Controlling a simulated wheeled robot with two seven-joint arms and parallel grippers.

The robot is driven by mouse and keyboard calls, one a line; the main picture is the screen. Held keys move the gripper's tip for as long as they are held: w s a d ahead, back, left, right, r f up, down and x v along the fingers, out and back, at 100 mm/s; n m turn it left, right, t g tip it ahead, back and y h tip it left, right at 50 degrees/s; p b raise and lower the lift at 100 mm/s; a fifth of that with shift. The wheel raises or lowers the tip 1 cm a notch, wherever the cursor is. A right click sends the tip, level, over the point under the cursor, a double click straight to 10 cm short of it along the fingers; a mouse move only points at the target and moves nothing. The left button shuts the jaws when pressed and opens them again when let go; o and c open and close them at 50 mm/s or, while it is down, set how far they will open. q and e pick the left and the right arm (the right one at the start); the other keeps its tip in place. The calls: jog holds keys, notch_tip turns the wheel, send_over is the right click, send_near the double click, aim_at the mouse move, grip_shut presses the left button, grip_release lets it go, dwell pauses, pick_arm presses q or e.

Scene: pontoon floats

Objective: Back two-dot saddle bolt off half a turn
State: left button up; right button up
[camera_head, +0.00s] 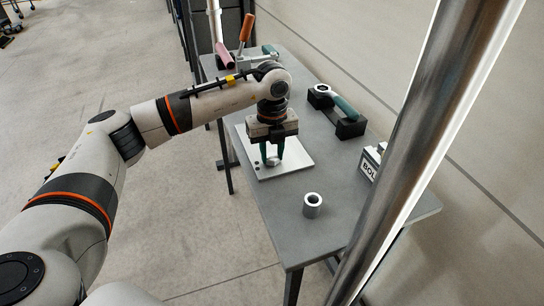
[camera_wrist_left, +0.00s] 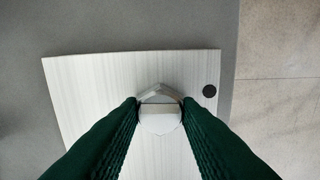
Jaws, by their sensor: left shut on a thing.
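A pale brushed-metal plate (camera_head: 295,160) lies on the grey table; it fills the middle of the left wrist view (camera_wrist_left: 100,85). A silver bolt head (camera_wrist_left: 160,118) with flat sides stands on the plate. My left gripper (camera_head: 272,157) points down over the plate, and its green ribbed fingers are shut on the bolt head, one on each side. One black dot (camera_wrist_left: 211,91) shows on the plate right of the bolt. My right gripper is not in view.
A hollow metal cylinder (camera_head: 312,205) stands near the table's front. A green-handled wrench (camera_head: 345,106) rests in a black holder (camera_head: 350,129). An orange-handled tool (camera_head: 246,28) is at the back. The grey table (camera_head: 275,205) is bare around the cylinder.

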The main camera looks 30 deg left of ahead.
pick_arm(q)
jog(key=n+p, duration=0.1)
jog(key=n, duration=0.4)
jog(key=shift+r, duration=0.1)
jog(key=shift+n, duration=1.2)
jog(key=n+p, duration=0.2)
jog(key=n, duration=0.3)
jog(key=o, duration=0.5)
jog(key=shift+n+p, duration=0.4)
jog(key=shift+n, duration=0.5)
jog(key=shift+c, duration=0.2)
jog(key=o, duration=0.3)
jog(key=shift+o, duration=0.2)
